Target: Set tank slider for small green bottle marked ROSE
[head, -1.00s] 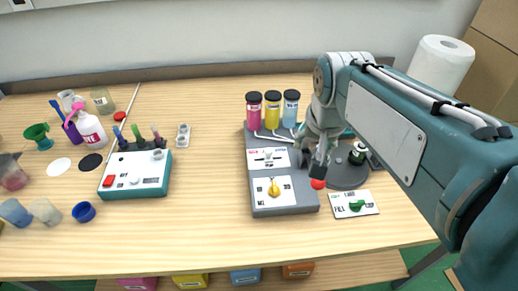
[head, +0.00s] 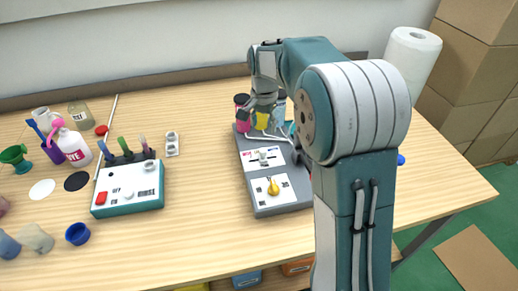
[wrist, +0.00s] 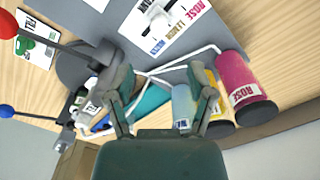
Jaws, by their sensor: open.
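The tank slider panel (head: 263,157) is a white plate on the grey dispenser; its pale knob (wrist: 156,12) shows at the top of the wrist view. The panel's labels read ROSE, LEMON and a third I cannot read; I cannot tell exactly which label the knob lines up with. A pink tank marked ROSE (wrist: 240,85) stands beside yellow (wrist: 214,88) and light-blue (wrist: 187,105) tanks. My gripper (wrist: 165,103) is open, its fingers over the tank and tube area, apart from the slider. A small bottle with a white label (wrist: 90,108) is partly hidden; its scent name is unreadable.
A yellow knob (head: 273,187) sits in front of the slider. A FILL plate with a green knob (wrist: 35,45) and red-tipped (wrist: 7,111) and blue-tipped (wrist: 6,28) parts show in the wrist view. A teal rinse box (head: 128,190) stands left.

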